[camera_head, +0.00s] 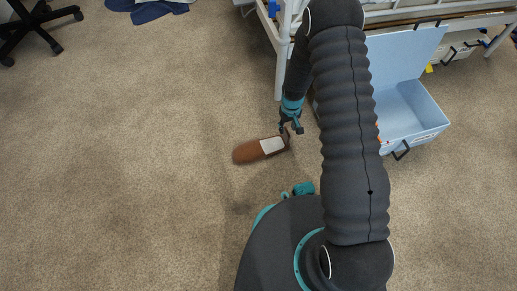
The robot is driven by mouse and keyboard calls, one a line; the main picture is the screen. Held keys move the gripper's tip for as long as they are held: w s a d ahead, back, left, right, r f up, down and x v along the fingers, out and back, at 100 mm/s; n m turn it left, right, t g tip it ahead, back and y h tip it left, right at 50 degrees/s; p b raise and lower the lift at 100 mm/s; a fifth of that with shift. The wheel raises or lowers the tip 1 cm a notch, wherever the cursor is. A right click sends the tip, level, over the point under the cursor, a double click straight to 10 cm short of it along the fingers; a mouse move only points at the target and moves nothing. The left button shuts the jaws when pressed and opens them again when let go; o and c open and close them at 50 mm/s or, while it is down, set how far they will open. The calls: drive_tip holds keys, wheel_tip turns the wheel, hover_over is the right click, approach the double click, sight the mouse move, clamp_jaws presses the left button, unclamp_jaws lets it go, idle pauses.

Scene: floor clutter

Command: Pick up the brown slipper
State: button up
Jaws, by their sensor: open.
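The brown slipper (247,153) lies on the carpet left of my arm, near the middle of the view. It has a pale insole patch, and its rounded brown end points left. My gripper (291,130) is open, at the upper right of the slipper, over or close to its right end. The view from above does not show clearly whether the fingers touch the slipper. The slipper's far right edge is partly hidden by the gripper.
An open light blue box (418,118) stands right of my arm. A white metal frame (281,60) rises behind the gripper. A dark blue cloth (150,10) and a black chair base (37,22) are at the upper left. The carpet on the left is clear.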

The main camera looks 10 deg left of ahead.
sight(287, 131)
drive_tip(key=shift+s+d+f+b, duration=0.1)
drive_tip(key=shift+f+b, duration=0.1)
drive_tip(key=shift+f, duration=1.2)
drive_tip(key=shift+s+f+b, duration=0.1)
drive_tip(key=shift+f+b, duration=0.05)
drive_tip(key=shift+f, duration=1.25)
clamp_jaws()
